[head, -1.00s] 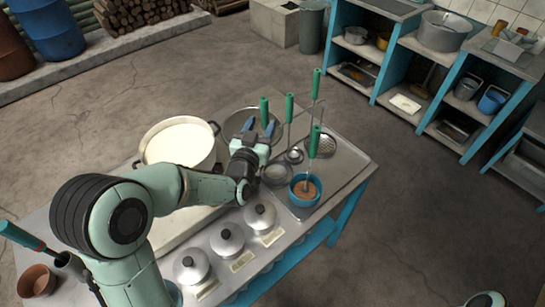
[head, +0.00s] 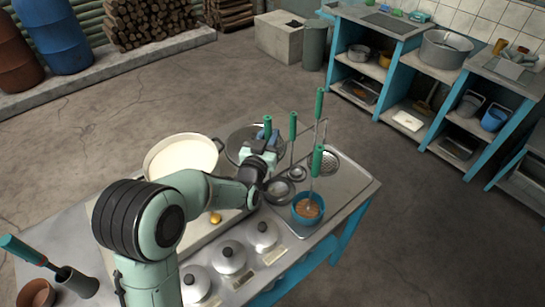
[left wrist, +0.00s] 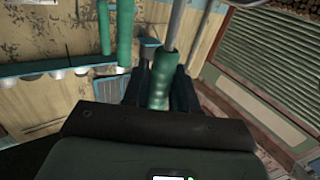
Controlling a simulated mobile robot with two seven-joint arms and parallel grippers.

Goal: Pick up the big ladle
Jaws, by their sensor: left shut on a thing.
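The big ladle has an upright green handle (head: 267,126) and a silver bowl (head: 278,190), which appears to rest on the metal table near its right part. My left gripper (head: 267,141) is around the green handle and shut on it. In the left wrist view the handle (left wrist: 160,82) stands between the dark fingers, with a metal shaft running up from it. The gripper and wrist hide most of the ladle's shaft in the head view. My right gripper is not in view.
A smaller ladle (head: 297,173), a skimmer (head: 330,160) and a blue pot (head: 307,208) with a green-handled tool stand close on the right. A large pot of milk (head: 185,157) is on the left. Several lidded silver pots (head: 228,257) line the front.

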